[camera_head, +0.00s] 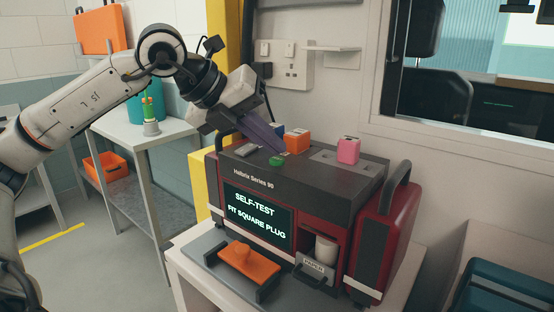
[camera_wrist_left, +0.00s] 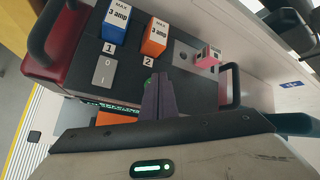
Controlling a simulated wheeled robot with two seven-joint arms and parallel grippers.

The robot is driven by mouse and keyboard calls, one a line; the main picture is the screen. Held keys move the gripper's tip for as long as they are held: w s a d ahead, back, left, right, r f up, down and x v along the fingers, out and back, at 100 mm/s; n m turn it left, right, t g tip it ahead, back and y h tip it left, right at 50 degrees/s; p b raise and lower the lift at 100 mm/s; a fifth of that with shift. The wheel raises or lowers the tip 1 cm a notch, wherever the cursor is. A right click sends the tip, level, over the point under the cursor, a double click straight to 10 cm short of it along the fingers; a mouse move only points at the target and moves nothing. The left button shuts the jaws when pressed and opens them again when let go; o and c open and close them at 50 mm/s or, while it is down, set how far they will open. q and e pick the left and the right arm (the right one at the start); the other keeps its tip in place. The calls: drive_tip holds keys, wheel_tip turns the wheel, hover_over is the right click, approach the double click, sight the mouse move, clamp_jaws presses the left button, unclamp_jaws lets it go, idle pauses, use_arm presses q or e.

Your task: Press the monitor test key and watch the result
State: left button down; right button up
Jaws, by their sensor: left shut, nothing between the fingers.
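The monitor (camera_head: 305,182) is a dark red and black unit marked "Hollbrix Series 90" on a white stand. Its screen (camera_head: 258,212) reads "SELF-TEST" and "FIT SQUARE PLUG". A round green key (camera_head: 275,162) sits on its top near the front edge; in the left wrist view the green key (camera_wrist_left: 148,84) is partly hidden by my fingers. My left gripper (camera_head: 283,151) is shut and empty, its tips right by the green key. I cannot tell whether they touch it. In the left wrist view the left gripper (camera_wrist_left: 158,76) points at the monitor's top. My right gripper is not in view.
Blue (camera_wrist_left: 115,22), orange (camera_head: 297,140) and pink (camera_head: 348,150) plugs stand on the monitor's top, beside a grey rocker switch (camera_head: 246,150). An orange object (camera_head: 248,262) lies on a grey tray in front. A handle (camera_head: 396,188) rises at the right. A side table (camera_head: 150,132) stands left.

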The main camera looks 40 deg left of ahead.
sight(271, 161)
use_arm(q)
drive_tip(key=shift+f+b, duration=0.4)
idle(0.6)
drive_tip(key=shift+r+p, duration=0.8)
wheel_tip(271, 161, up, 5)
drive_tip(key=p, duration=0.5)
drive_tip(key=shift+r, duration=0.1)
idle(0.6)
